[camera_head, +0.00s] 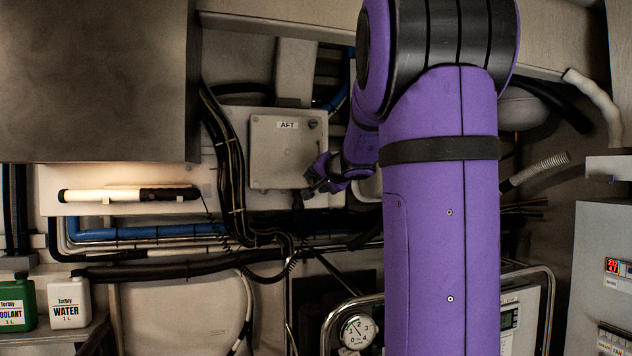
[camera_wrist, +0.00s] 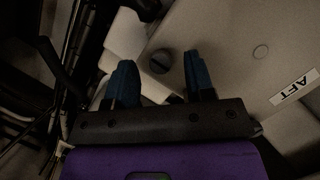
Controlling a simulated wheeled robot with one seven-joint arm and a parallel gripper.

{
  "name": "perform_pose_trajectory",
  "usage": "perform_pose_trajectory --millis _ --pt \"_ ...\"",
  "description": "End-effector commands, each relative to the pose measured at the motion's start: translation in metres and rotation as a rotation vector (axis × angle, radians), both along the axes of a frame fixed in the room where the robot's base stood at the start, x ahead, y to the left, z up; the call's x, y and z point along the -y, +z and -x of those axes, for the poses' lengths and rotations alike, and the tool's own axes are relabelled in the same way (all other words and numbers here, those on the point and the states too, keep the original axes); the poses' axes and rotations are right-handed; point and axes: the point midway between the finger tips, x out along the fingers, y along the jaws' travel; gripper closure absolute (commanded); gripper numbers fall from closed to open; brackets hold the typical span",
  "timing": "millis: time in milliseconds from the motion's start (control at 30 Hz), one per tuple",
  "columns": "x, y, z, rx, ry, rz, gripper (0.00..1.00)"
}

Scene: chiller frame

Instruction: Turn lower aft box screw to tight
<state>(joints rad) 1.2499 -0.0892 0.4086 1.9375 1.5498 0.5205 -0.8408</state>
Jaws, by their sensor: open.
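The pale box marked AFT (camera_head: 276,152) is fixed to the back wall in the head view; its face also fills the right of the wrist view (camera_wrist: 236,82). A dark round screw (camera_wrist: 160,61) with a slot sits near the box's edge in the wrist view. My gripper (camera_head: 311,182) is at the box's lower right corner. In the wrist view my gripper (camera_wrist: 157,65) is open, with one blue-dark finger on each side of the screw and gaps between. I cannot tell how deep the fingertips reach. The head view hides this screw behind my gripper.
Another screw (camera_head: 313,124) is at the box's upper right. A bundle of black cables (camera_head: 232,165) runs close along the box's left side. A dark hose (camera_head: 180,268) passes below. A white lamp tube (camera_head: 125,195) lies left.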

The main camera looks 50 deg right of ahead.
Motion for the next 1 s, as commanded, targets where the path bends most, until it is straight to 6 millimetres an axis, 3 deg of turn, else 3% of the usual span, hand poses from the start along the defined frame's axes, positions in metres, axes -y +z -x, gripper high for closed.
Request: perform_pose_trajectory --millis 400,633,1000 --pt "0.0026 -0.0019 -0.0078 0.000 0.000 0.001 0.51" --pt "0.0025 -0.0020 -0.0075 0.000 0.000 0.001 1.00" --pt "0.0023 -0.0029 -0.0078 0.026 0.001 -0.043 1.00"
